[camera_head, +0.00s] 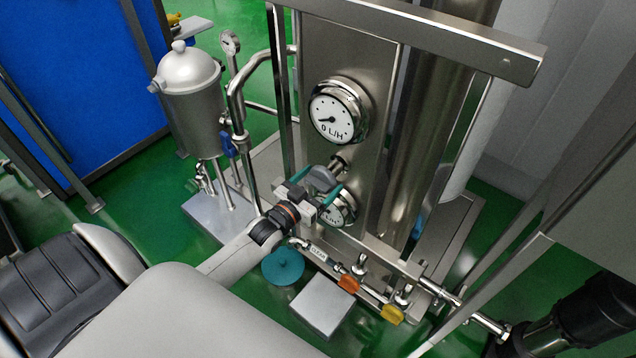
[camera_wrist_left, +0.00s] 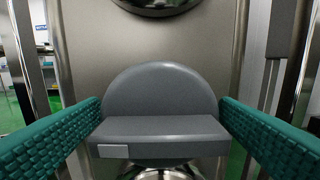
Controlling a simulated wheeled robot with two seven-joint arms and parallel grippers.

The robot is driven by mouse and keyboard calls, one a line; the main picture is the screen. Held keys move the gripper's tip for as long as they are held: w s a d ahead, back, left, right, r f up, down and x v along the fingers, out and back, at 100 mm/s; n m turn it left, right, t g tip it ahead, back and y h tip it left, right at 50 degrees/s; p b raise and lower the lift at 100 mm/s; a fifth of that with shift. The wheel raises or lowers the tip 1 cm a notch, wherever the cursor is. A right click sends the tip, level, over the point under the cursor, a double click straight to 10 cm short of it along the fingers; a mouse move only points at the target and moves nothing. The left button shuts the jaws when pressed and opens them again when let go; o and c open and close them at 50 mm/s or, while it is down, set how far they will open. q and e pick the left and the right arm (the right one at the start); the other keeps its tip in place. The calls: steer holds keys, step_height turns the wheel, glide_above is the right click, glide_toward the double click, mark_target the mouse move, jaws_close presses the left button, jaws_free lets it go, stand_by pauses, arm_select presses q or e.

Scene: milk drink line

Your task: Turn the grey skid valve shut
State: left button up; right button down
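The grey skid valve (camera_head: 323,177) sits on the front of the steel panel, between two round gauges. In the left wrist view its handle (camera_wrist_left: 164,128) is a grey half-disc with a flat bar across its front, and a small light patch at the bar's left end. My left gripper (camera_head: 316,184) is open at the valve, with teal ribbed fingers on either side of the handle. I cannot tell whether either finger touches it. The valve stem is mostly hidden behind the handle. My right gripper is not in view.
An upper gauge (camera_head: 338,111) marked L/H and a partly covered lower gauge (camera_head: 340,208) flank the valve. Below are an orange handle (camera_head: 348,284) and a yellow handle (camera_head: 391,315) on pipes. A steel vessel (camera_head: 190,100) stands left. A steel beam (camera_head: 430,45) crosses above.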

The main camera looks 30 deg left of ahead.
arm_select(q)
steer(key=s, duration=1.2)
steer(key=shift+a+b, duration=0.4)
steer(key=shift+a, duration=0.05)
steer(key=shift+f, duration=0.15)
